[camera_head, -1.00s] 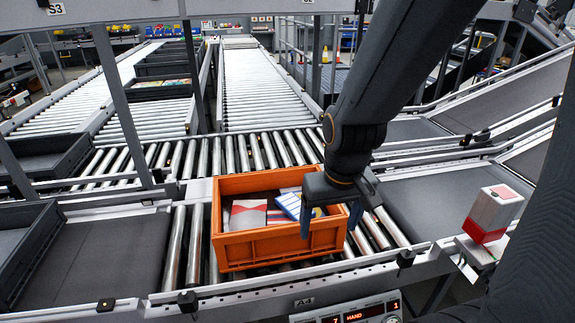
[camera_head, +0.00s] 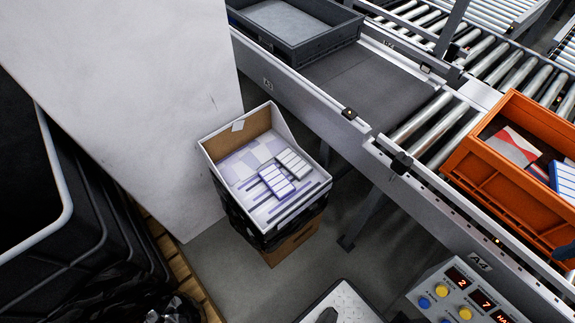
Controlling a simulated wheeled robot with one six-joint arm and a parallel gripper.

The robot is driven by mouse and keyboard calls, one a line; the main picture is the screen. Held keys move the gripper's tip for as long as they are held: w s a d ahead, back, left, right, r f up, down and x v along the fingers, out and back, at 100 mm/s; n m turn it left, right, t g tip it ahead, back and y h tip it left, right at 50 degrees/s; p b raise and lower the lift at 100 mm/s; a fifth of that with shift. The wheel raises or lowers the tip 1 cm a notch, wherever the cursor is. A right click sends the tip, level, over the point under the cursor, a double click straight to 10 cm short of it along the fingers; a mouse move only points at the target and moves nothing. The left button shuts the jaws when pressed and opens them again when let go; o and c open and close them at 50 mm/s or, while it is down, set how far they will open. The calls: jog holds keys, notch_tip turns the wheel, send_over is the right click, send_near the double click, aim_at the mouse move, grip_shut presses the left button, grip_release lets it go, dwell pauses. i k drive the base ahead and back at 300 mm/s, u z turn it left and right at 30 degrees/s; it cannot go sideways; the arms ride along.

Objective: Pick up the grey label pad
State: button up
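An open box (camera_head: 224,196) stands low on the left of the conveyor, with a white inside and a brown back flap. Two label pads with white label blocks lie in it on printed sheets. The one to the upper right has grey edges and looks like the grey label pad (camera_head: 292,163). The other, a blue-edged pad (camera_head: 276,181), lies just left of and below it.
The orange crate (camera_head: 478,182) on the rollers holds a red-and-white packet and a blue-and-white item. A grey tray (camera_head: 285,55) sits on the conveyor. A pale panel (camera_head: 120,90) stands behind the box, black bins to its left. A control panel (camera_head: 470,295) is at lower right.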

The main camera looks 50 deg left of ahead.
aim_at(290, 161)
jog(key=k, duration=0.35)
jog(key=z, duration=0.65)
jog(key=i, duration=0.2)
jog(key=u, duration=2.3)
jog(key=k, duration=0.25)
jog(key=u, duration=0.75)
jog(key=i, duration=0.85)
jog(key=z, duration=0.05)
